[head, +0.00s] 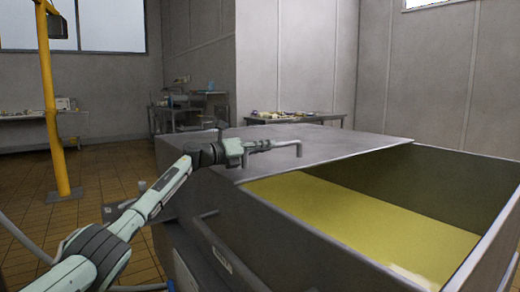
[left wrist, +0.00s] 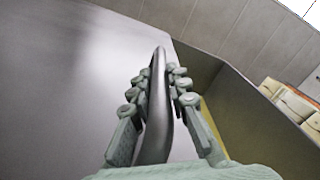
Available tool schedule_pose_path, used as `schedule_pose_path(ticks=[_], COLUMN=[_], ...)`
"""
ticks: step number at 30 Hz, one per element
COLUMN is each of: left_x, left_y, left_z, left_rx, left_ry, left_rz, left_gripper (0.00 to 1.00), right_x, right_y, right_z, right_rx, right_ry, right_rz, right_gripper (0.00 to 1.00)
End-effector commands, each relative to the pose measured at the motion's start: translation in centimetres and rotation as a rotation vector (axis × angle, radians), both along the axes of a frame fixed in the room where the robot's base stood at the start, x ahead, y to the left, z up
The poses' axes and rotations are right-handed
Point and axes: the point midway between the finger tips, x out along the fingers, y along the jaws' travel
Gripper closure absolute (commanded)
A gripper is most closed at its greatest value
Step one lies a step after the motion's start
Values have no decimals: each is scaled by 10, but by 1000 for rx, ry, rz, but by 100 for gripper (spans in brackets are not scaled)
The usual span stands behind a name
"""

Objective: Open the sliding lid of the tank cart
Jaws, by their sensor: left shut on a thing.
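The tank cart (head: 310,230) is a large grey metal box in the head view, with yellow content (head: 370,215) showing inside. Its flat grey sliding lid (head: 325,141) covers the far-left part, and the right and near part is uncovered. A bent bar handle (head: 298,148) rises from the lid near its edge. My left gripper (head: 268,146) is at the handle. In the left wrist view the fingers (left wrist: 158,95) are on both sides of the curved handle (left wrist: 158,110), shut on it. My right gripper is not in view.
A yellow post (head: 55,120) stands on the tiled floor at the left. Tables with small items stand along the back, one (head: 300,117) behind the cart. Tan boxes (left wrist: 290,100) show at the right of the left wrist view.

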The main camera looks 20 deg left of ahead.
Motion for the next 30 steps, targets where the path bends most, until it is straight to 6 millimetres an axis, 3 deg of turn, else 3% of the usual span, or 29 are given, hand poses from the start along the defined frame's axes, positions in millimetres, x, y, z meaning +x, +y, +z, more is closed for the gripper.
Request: schedule_pose_path(ticks=[17, 18, 22, 30], left_x=[4, 4, 4, 4], left_y=[0, 0, -1, -2], left_z=[1, 1, 1, 0], left_rx=[-1, -1, -1, 0], left_ry=[-1, -1, -1, 0], left_rz=[5, 5, 3, 1], left_gripper=[100, 81, 65, 62], right_x=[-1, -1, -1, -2], right_y=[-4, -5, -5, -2], right_z=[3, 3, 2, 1], right_rx=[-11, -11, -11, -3], right_ry=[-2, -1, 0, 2], right_rz=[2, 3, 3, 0], right_gripper=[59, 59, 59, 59])
